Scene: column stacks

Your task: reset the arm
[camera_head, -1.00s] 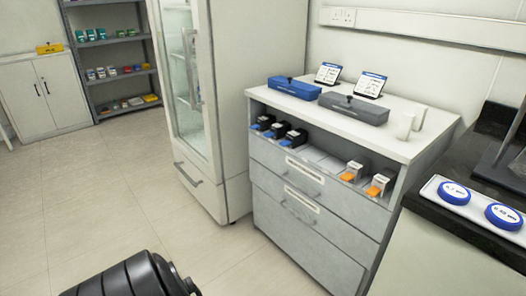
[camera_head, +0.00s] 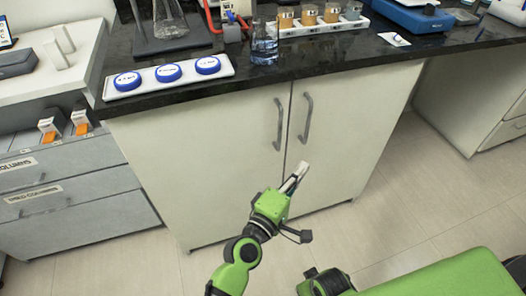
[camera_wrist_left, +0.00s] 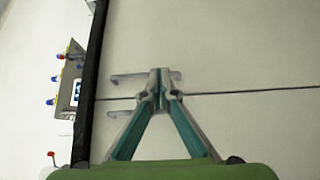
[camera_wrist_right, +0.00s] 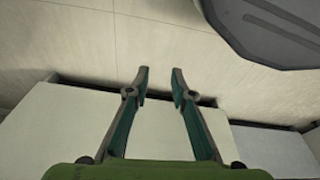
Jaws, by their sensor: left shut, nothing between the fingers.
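My left gripper (camera_head: 299,174) reaches forward in front of the white bench cabinet (camera_head: 215,160) in the head view. In the left wrist view, its fingertips (camera_wrist_left: 160,75) meet, with nothing between them. They appear in front of the cabinet doors and handles. My right gripper (camera_wrist_right: 160,78) shows only in its own wrist view, with its fingers apart and nothing between them. It is over the pale floor and pale furniture surfaces. Part of a green arm link of mine is at the lower right of the head view.
The black bench top (camera_head: 250,72) carries a white tray with blue-lidded discs (camera_head: 168,72), a flask with blue liquid (camera_head: 264,46) and a rack of jars (camera_head: 308,16). Two door handles (camera_head: 306,117) stick out of the cabinet. Grey drawers (camera_head: 70,190) stand at left. Floor (camera_head: 410,200) at right is clear.

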